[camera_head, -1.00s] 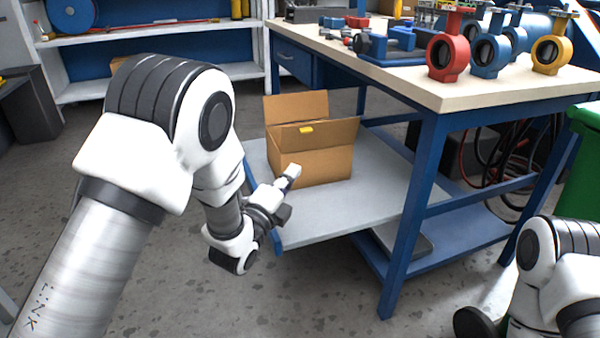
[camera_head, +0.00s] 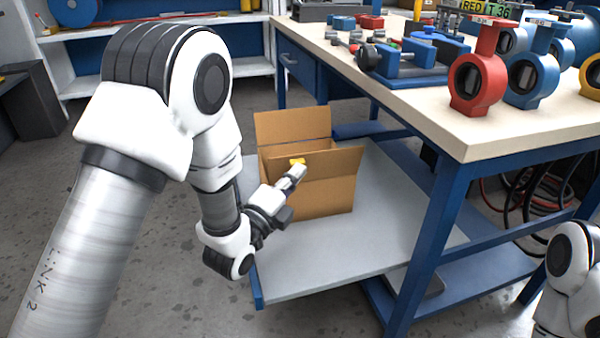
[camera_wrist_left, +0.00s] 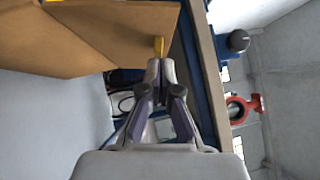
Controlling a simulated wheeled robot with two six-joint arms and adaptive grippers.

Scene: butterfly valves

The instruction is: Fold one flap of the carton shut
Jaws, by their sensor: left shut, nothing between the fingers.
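The open brown carton (camera_head: 325,197) stands on the grey lower shelf (camera_head: 372,215) of the workbench. Its back flap (camera_head: 292,125) stands up. Its near flap (camera_head: 335,162) is raised at a slant and carries a yellow tab (camera_head: 297,161) at its upper edge. My left gripper (camera_head: 297,172) is shut and empty, its tips right by the yellow tab on the near side. In the left wrist view the closed fingertips (camera_wrist_left: 161,68) lie just below the yellow tab (camera_wrist_left: 159,46); I cannot tell whether they touch it. My right gripper is out of view.
The workbench top (camera_head: 440,110) overhangs the shelf at the right, with a red valve (camera_head: 478,75) and a blue valve (camera_head: 533,70) near its edge. A bench leg (camera_head: 430,250) stands right of the carton. The shelf is bare right of the carton.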

